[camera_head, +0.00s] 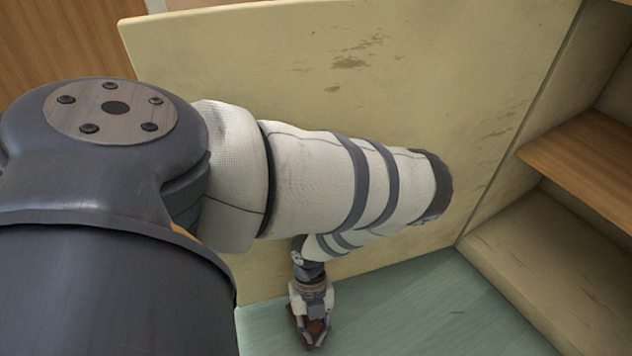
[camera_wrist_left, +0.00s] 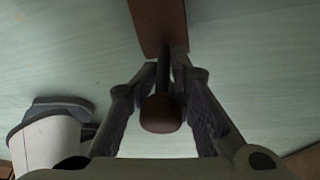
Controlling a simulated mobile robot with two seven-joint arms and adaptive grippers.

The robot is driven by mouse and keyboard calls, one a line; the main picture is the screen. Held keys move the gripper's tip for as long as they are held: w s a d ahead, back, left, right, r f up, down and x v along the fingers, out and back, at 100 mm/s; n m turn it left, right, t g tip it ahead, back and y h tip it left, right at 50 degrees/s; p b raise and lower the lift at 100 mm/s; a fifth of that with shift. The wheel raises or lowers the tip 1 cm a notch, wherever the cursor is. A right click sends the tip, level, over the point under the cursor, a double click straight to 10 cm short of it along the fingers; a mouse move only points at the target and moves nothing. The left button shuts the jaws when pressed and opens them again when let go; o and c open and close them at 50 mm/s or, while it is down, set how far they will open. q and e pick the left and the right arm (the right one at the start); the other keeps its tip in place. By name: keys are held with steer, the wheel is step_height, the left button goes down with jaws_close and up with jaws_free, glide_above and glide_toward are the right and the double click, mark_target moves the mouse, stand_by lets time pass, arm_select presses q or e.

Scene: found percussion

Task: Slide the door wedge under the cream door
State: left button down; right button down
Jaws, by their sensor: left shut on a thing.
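The cream door (camera_head: 410,80) is a large scuffed panel filling the middle of the head view, standing over a pale green floor. My left gripper (camera_head: 313,333) points down near the floor, close to the door's lower part. In the wrist view its fingers (camera_wrist_left: 166,78) are shut on the dark upright handle of the brown door wedge (camera_wrist_left: 158,22), and the handle's round knob faces the camera. In the head view only a bit of brown wedge (camera_head: 316,328) shows between the fingers. I cannot tell whether the wedge touches the floor or the door. My right gripper is out of view.
A cream cabinet with a wooden shelf (camera_head: 585,160) stands at the right, meeting the door along a corner. Green floor (camera_head: 430,310) is clear to the right of the gripper. A wood-grain surface (camera_head: 60,45) is behind the door at upper left. My arm covers much of the door.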

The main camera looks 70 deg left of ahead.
arm_select(q)
steer(key=shift+a, duration=0.25)
stand_by(0.4)
steer(key=c, duration=1.3)
jaws_free()
